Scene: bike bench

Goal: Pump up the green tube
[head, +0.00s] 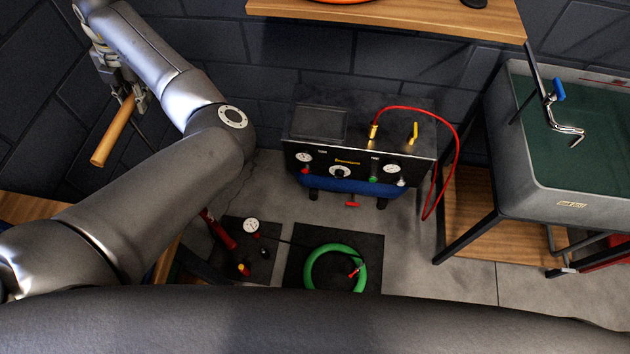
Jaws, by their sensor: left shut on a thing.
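The green tube (310,272) lies as a ring on a dark mat (292,278) on the floor. A small red fitting (354,272) is at its right side, and a thin dark hose runs toward it from a round white gauge (252,226). A red pump barrel (218,230) stands left of the gauge, partly hidden by my left arm. My left gripper (133,99), high at the upper left, is shut on a wooden handle (112,132). A thin dark rod shows below the handle and passes behind my arm. My right gripper is not in view.
A black compressor (361,154) with a blue tank and red hose (459,140) stands by the wall. A grey sink (520,165) is at the right, and a wooden shelf (400,22) is above. The floor between compressor and mats is clear.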

